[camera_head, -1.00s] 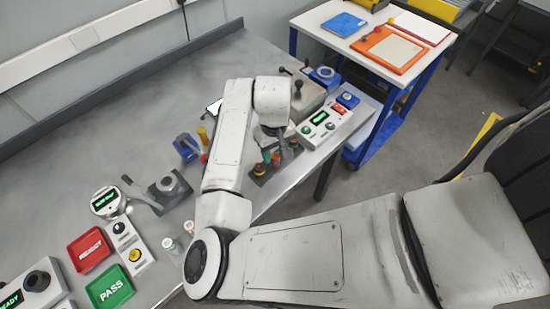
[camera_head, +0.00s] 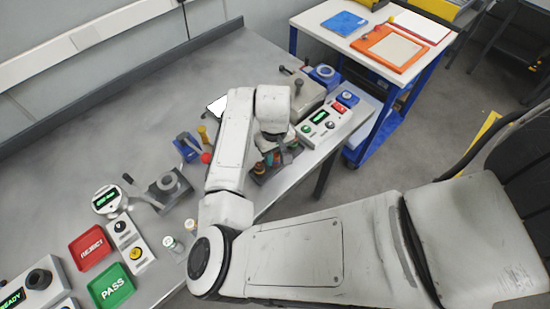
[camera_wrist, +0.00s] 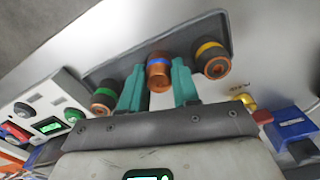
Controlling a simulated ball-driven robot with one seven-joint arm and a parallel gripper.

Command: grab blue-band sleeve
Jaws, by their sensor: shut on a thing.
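The blue-band sleeve (camera_wrist: 159,77), a copper-coloured cylinder with a blue ring, sits between the two teal fingers of my gripper (camera_wrist: 158,88) in the wrist view. The gripper is shut on it. A green-band sleeve (camera_wrist: 104,95) is just left of the fingers and a yellow-band sleeve (camera_wrist: 212,61) is to the right. All three appear over a grey tray (camera_wrist: 128,62); I cannot tell whether the held sleeve is clear of it. In the head view my forearm and wrist largely hide the gripper and sleeves.
A control box with a green display (camera_head: 322,122) stands right of the gripper. A blue fixture (camera_head: 187,147) with a red knob stands to the left. Red (camera_head: 90,247) and green (camera_head: 111,287) trays lie at front left. The bench's back left is clear.

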